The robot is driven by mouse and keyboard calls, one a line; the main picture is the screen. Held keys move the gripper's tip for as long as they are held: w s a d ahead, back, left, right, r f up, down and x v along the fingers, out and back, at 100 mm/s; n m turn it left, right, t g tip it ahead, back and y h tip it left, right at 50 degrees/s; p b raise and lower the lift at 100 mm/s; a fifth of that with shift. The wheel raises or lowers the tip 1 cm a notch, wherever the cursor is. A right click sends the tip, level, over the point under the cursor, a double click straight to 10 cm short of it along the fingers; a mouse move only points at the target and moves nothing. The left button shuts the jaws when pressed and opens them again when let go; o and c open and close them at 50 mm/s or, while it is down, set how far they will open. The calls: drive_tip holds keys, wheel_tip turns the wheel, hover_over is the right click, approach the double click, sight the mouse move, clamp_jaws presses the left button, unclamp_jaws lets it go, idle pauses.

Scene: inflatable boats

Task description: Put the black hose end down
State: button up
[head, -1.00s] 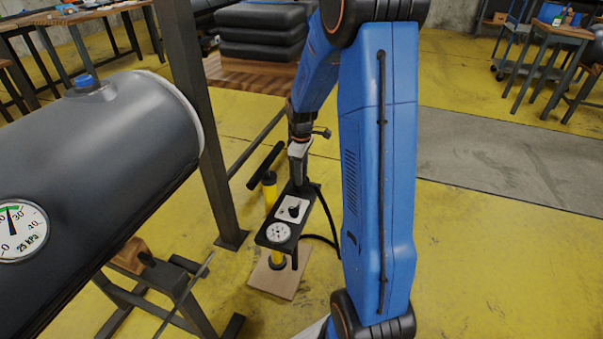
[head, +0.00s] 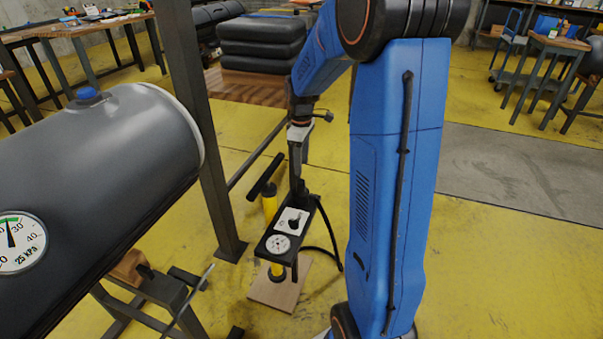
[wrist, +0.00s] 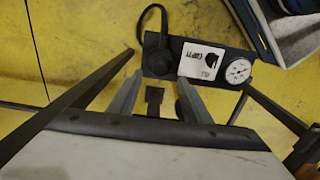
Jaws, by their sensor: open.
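The black hose (head: 332,245) hangs in a curve from the far end of the black gauge panel (head: 270,246). In the wrist view the hose (wrist: 146,22) loops to a round black hose end (wrist: 158,63) at the panel's left end. My gripper (head: 296,178) points down above that end of the panel. In the wrist view my gripper (wrist: 158,87) is open, its fingers apart on either side just short of the hose end. A small dark block (wrist: 154,100) shows between the fingers; I cannot tell what it is.
A grey inflatable tube (head: 100,165) with a pressure gauge fills the left. A dark upright post (head: 212,150) stands between it and the panel. A yellow pump (head: 269,203) stands behind the panel, above yellow floor. Open floor (head: 500,250) lies to the right.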

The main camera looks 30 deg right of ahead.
drive_tip(key=s+a+r+m+t, duration=0.2)
drive_tip(key=s+a+r+m, duration=0.2)
drive_tip(key=s+a+r, duration=0.85)
drive_tip(key=s+a+m+t, duration=0.1)
drive_tip(key=s+m, duration=0.1)
drive_tip(key=s, duration=0.7)
drive_tip(key=s+a+f+m+t, duration=0.1)
drive_tip(key=s+a, duration=0.1)
drive_tip(key=s, duration=0.6)
drive_tip(key=shift+s+a+m+t, duration=0.2)
drive_tip(key=shift+s+m+t, duration=0.15)
drive_tip(key=shift+m+t, duration=0.05)
drive_tip(key=shift+f, duration=0.1)
drive_tip(key=shift+c, duration=0.4)
